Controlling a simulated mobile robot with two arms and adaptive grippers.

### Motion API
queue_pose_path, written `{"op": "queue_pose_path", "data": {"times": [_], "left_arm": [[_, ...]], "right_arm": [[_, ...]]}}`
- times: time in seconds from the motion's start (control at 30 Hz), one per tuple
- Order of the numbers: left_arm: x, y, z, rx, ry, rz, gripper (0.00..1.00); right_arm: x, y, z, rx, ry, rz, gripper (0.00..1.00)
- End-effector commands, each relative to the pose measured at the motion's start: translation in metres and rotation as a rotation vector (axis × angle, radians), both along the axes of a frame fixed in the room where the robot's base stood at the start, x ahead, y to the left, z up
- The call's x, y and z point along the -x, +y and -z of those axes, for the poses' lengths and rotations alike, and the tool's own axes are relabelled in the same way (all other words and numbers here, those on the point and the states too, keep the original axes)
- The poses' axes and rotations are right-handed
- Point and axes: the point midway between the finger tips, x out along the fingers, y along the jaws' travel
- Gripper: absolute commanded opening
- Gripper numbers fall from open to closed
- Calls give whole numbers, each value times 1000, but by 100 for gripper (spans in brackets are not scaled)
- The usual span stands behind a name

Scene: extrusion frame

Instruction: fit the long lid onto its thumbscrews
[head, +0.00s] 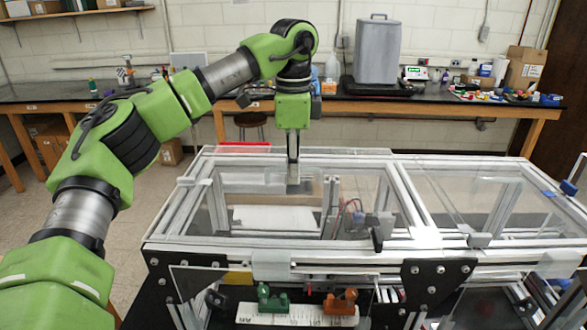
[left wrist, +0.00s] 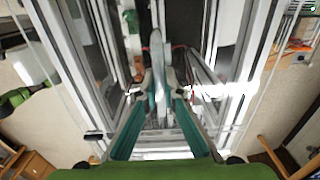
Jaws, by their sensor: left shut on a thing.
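The extrusion frame (head: 165,232) has a left and a right bay on top. A clear panel (head: 250,185), apparently the long lid, seems to lie over the left bay; its edges are hard to make out. My left gripper (head: 293,184) points straight down over the far middle of that bay. In the left wrist view its teal fingers (left wrist: 158,82) are shut on a pale grey upright piece (left wrist: 157,50), apparently the lid's handle. A dark knob (head: 377,238), perhaps a thumbscrew, stands by the front middle of the frame. Other thumbscrews cannot be told apart. My right gripper is not in view.
Another clear panel (head: 460,190) covers the right bay. A green clamp (head: 272,298) and an orange clamp (head: 342,300) sit on a white ruler strip (head: 297,315) at the front. A cluttered bench (head: 450,107) stands behind the frame.

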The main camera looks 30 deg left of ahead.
Motion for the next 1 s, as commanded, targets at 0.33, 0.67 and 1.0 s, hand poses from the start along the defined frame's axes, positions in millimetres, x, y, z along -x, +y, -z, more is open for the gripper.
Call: {"op": "queue_pose_path", "data": {"times": [0.33,0.67,1.0], "left_arm": [[0,0,6,2,-4,0,0],[0,0,13,1,-4,0,0],[0,0,13,0,-1,0,27]], "right_arm": [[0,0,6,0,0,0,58],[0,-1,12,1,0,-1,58],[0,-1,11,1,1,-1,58]]}}
